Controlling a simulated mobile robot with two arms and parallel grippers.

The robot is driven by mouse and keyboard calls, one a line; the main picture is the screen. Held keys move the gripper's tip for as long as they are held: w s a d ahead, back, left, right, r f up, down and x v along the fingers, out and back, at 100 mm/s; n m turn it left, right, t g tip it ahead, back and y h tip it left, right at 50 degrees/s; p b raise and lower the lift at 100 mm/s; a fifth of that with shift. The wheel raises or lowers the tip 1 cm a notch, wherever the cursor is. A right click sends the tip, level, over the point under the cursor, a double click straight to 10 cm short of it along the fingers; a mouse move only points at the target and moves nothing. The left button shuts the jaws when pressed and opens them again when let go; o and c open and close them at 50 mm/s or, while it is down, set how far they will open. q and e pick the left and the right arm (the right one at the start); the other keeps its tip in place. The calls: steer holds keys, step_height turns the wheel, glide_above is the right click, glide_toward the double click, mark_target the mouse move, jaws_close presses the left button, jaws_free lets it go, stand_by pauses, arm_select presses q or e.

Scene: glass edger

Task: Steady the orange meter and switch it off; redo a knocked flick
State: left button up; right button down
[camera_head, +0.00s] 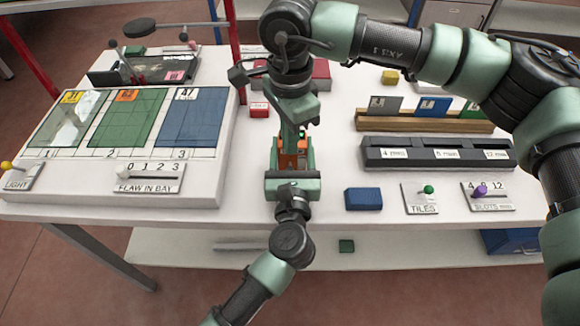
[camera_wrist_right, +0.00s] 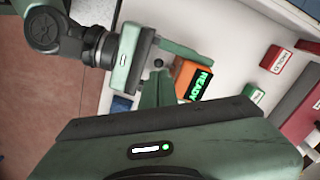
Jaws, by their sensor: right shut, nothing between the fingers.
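The orange meter (camera_head: 289,160) stands near the table's front edge. In the right wrist view the orange meter (camera_wrist_right: 187,75) shows a lit green READY display. My left gripper (camera_head: 291,165) reaches in from the front with a finger on each side of the meter and appears closed on it. My right gripper (camera_head: 291,137) comes down from above, shut and empty, with its tip just behind or over the meter. Whether it touches the meter I cannot tell. The meter's switch is not clearly visible.
On the left is a white board (camera_head: 229,150) with three bays. To the right are a blue block (camera_head: 363,199), a TILES slider (camera_head: 419,199), a SLOTS slider (camera_head: 487,196) and a dark labelled rack (camera_head: 437,154). A small red block (camera_head: 259,110) lies behind left of the meter.

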mark_target(290, 167)
steer(key=shift+f, duration=2.35)
step_height(290, 167, down, 3)
steer(key=shift+f, duration=0.1)
steer(key=shift+r, duration=0.55)
step_height(290, 167, up, 6)
steer(key=s, duration=0.1)
stand_by(0.5)
steer(key=shift+s+r, duration=0.1)
arm_select(q)
steer(key=o, duration=1.7)
